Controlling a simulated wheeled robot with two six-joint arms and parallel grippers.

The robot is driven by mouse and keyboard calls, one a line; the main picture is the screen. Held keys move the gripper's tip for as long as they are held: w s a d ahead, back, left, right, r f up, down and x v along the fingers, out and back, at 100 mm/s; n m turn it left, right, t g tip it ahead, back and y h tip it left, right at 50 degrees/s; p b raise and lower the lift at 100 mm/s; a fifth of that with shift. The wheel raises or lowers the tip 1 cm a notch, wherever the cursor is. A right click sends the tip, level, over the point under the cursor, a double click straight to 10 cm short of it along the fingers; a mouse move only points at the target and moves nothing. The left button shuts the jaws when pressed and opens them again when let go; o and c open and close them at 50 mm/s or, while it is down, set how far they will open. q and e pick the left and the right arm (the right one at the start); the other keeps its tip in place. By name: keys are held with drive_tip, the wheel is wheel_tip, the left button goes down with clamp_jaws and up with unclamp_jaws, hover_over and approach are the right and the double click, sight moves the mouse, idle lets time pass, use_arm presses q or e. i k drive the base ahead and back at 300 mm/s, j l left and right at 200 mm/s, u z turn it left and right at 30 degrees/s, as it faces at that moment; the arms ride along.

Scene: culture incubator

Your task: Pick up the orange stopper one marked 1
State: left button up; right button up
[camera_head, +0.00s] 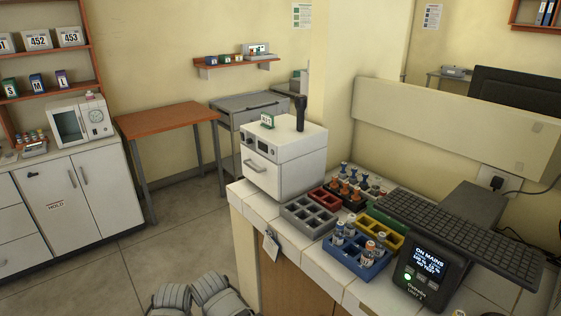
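Several small vials stand in a blue rack (352,263) on the white tiled counter. The vial at its front right (369,251) and the one just behind it (380,241) appear to have orange-brown stoppers. Two more vials stand at the rack's back left (343,229); their stopper colours are hard to tell. The number 1 cannot be read on any vial. More small vials with blue and reddish tops (354,184) stand in a dark rack behind. Neither gripper shows clearly; only grey ribbed parts, probably mine, are at the bottom edge, away from the rack.
A grey rack (309,216), a red rack (326,198) and a yellow rack (388,229) crowd the blue one. A white incubator box (284,160) stands behind. A keyboard (455,240) and a dark display unit (428,272) bound the right. Floor is clear left of the counter.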

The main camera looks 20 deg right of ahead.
sight(335, 178)
drive_tip(key=i+j+u, duration=0.1)
drive_tip(key=i+u, duration=0.35)
drive_tip(key=i+l+u, duration=0.1)
drive_tip(key=i+u, duration=0.3)
drive_tip(key=i, duration=0.25)
drive_tip(key=i+l+u, duration=0.25)
drive_tip(key=i+u, duration=0.65)
drive_tip(key=i, duration=0.25)
drive_tip(key=z, duration=4.2)
